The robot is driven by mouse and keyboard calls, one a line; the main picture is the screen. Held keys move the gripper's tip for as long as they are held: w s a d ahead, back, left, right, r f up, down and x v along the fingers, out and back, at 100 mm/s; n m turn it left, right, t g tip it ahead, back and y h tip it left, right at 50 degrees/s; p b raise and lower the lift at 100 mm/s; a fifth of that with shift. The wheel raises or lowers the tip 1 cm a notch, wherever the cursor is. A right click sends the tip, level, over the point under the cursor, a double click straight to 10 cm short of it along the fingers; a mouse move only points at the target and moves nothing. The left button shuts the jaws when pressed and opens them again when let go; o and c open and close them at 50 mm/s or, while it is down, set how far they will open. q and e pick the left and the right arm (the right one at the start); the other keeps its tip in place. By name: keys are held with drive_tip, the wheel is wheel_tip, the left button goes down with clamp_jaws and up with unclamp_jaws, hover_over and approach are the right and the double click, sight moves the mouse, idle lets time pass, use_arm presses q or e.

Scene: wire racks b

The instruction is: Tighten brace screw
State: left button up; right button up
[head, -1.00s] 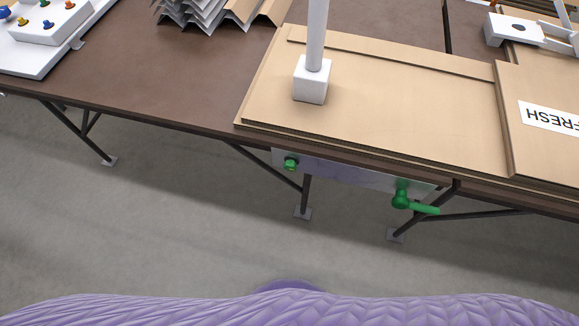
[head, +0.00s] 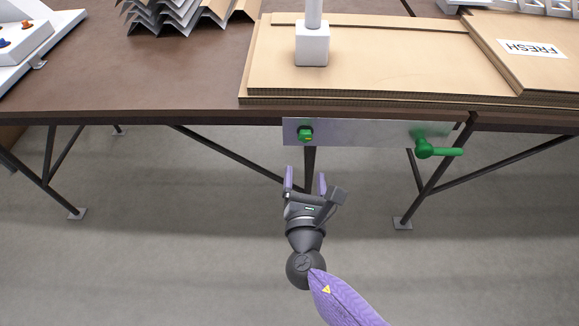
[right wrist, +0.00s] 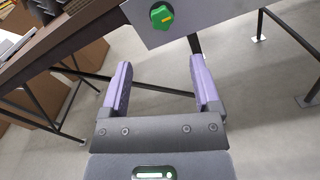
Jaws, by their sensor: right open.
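A green lever handle (head: 437,149) sits at the plate's right end and points right. My right gripper (head: 305,180) is open and empty, below the knob and apart from it. In the right wrist view its purple fingers (right wrist: 158,85) are spread with nothing between them. My left gripper is not in view.
Flat cardboard sheets (head: 390,90) lie on the brown table (head: 170,85) above the plate, with a white post (head: 312,45) standing on them. Dark table legs (head: 436,178) and braces run below. The floor in front is clear.

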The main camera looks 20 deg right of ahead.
sight(305, 138)
drive_tip(key=b+x, duration=0.2)
drive_tip(key=x, duration=0.7)
drive_tip(key=shift+d+f, duration=0.15)
drive_tip(key=shift+w+d+b, duration=0.1)
drive_tip(key=shift+w+b, duration=0.25)
drive_tip(key=shift+w, duration=0.05)
drive_tip(key=c, duration=0.4)
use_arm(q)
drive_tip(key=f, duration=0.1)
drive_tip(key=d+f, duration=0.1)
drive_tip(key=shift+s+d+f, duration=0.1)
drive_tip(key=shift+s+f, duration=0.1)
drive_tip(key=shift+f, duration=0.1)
use_arm(e)
clamp_jaws()
